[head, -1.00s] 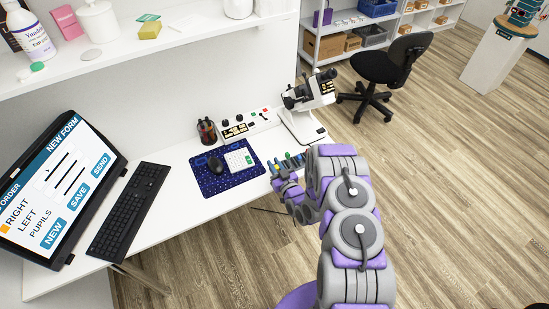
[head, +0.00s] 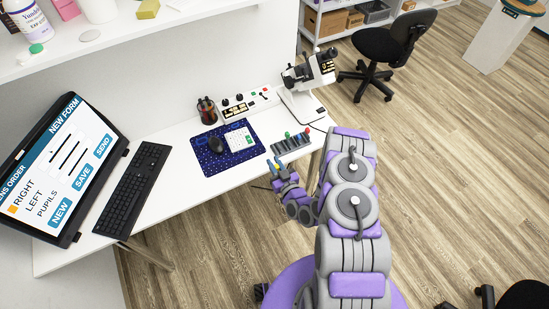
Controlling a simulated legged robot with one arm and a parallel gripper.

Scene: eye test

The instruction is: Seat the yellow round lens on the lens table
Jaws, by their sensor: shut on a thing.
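My gripper (head: 275,164) is at the front edge of the white desk, left of and nearer than a dark lens rack (head: 285,148). Its fingers are shut on a small yellow thing, which looks like the yellow round lens (head: 273,170). The fingers partly hide it, and its tilt is too small to tell. The rack holds upright coloured pieces, among them green, blue and red. A white instrument with dark eyepieces (head: 305,75) stands at the desk's far right end. I cannot make out for sure which part is the lens table.
A blue mat (head: 210,165) with a mouse (head: 215,145) and a white keypad (head: 238,139) lies left of the rack. Behind are a control box (head: 248,104) and a dark jar (head: 207,110). A keyboard (head: 135,187) and monitor (head: 62,175) are at left. The desk's front strip is clear.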

